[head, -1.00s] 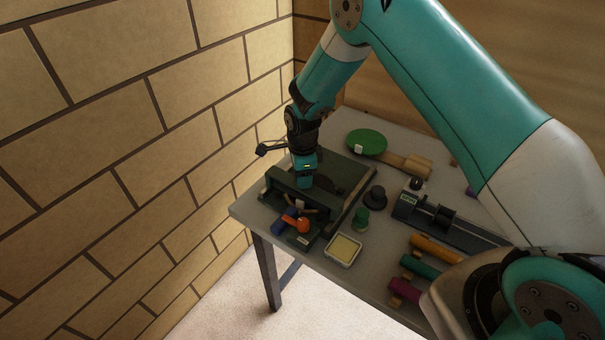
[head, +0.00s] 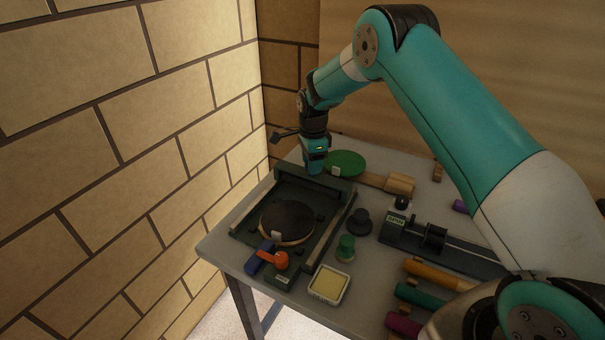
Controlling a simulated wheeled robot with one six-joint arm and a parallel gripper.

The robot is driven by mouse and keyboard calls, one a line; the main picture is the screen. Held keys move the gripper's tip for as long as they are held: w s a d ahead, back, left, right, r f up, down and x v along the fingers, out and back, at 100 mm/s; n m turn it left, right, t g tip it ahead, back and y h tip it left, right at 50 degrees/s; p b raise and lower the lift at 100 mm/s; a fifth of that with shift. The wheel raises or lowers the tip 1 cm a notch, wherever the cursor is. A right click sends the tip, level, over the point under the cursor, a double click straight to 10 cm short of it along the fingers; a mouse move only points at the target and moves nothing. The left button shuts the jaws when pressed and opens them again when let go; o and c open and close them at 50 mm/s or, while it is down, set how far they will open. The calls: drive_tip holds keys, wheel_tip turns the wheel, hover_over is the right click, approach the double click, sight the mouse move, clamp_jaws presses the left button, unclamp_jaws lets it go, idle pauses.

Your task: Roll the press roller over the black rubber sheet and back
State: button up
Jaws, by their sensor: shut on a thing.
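The press is a dark flat bed (head: 246,229) with a raised rail along each side. On it lies the black rubber sheet (head: 288,217), round, over a pale wooden layer whose edge shows at the front. The press roller (head: 335,184) is a dark bridge across the rails at the far end of the bed, beyond the sheet. My gripper (head: 315,172) is shut on the top of the roller bridge, pointing down. The fingertips are partly hidden, and the roller's underside does not show.
Right of the press stand a black knob (head: 359,221), a green jar (head: 345,248) and a sponge tray (head: 345,292). A green paddle (head: 345,163) lies behind. A clamp device (head: 434,237) and coloured handles (head: 435,275) are at right. An orange lever (head: 274,261) sits at the bed's front. A brick wall is close on the left.

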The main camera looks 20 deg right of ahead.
drive_tip(key=shift+w+d, duration=0.4)
drive_tip(key=shift+w, duration=0.05)
drive_tip(key=shift+d, duration=0.1)
drive_tip(key=o, duration=1.3)
drive_tip(key=shift+w+d, duration=0.1)
drive_tip(key=shift+r, duration=0.3)
wheel_tip(320, 180, up, 17)
drive_tip(key=b, duration=0.4)
drive_tip(key=shift+f, duration=0.1)
